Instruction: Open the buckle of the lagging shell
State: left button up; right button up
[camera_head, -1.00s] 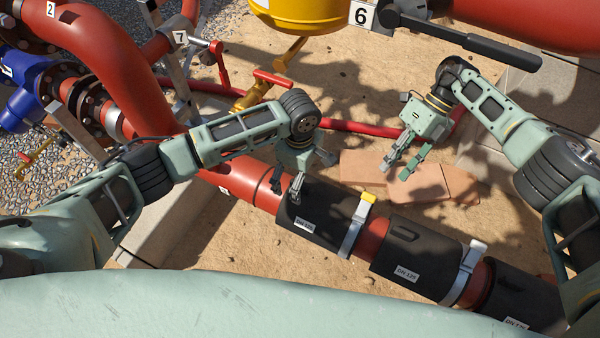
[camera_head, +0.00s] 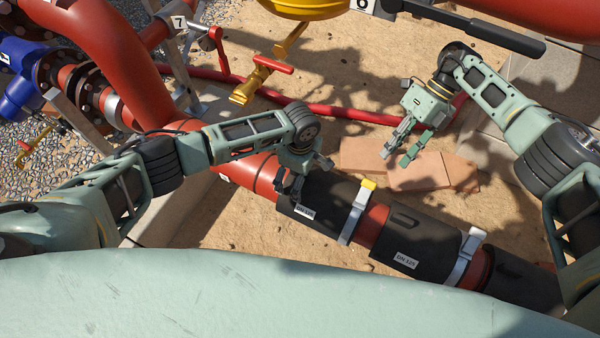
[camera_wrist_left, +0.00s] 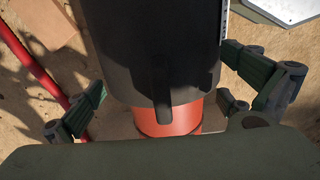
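Black lagging shells with DN 125 labels wrap a red pipe. The left shell (camera_head: 325,200) carries a grey strap (camera_head: 355,215) with a yellow buckle (camera_head: 368,184). The middle shell (camera_head: 425,245) has a grey strap with a pale grey buckle (camera_head: 476,234). My left gripper (camera_head: 290,184) is over the left end of the left shell, away from the yellow buckle. In the left wrist view its fingers (camera_wrist_left: 175,105) are spread on either side of the black shell (camera_wrist_left: 165,45), holding nothing. My right gripper (camera_head: 396,156) is open and empty above the bricks.
Flat bricks (camera_head: 415,172) lie on the sand behind the pipe. A red hose (camera_head: 345,115) and a yellow valve with a red handle (camera_head: 265,65) are further back. A large red pipe (camera_head: 90,45) and blue fitting (camera_head: 25,95) stand at the left.

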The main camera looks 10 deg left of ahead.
aim_at(370, 181)
pick_arm(q)
jog(key=c, duration=1.3)
pick_arm(e)
jog(key=shift+o, duration=0.4)
jog(key=shift+s+r, duration=0.1)
jog(key=shift+o, duration=0.6)
jog(key=shift+a, duration=0.1)
pick_arm(q)
jog(key=shift+s, duration=0.1)
jog(key=shift+s+f, duration=0.1)
pick_arm(e)
jog(key=s+a+f+n+h, duration=0.1)
jog(key=f+n, duration=0.1)
jog(key=s+a+f+n+t+h, duration=0.1)
jog(key=s+f+n, duration=0.1)
jog(key=f+n, duration=0.1)
jog(key=s+a+f+n+h, duration=0.1)
jog(key=s+a+f+n, duration=0.1)
jog(key=f+n, duration=0.1)
jog(key=shift+t, duration=0.3)
grip_shut()
jog(key=shift+f, duration=0.1)
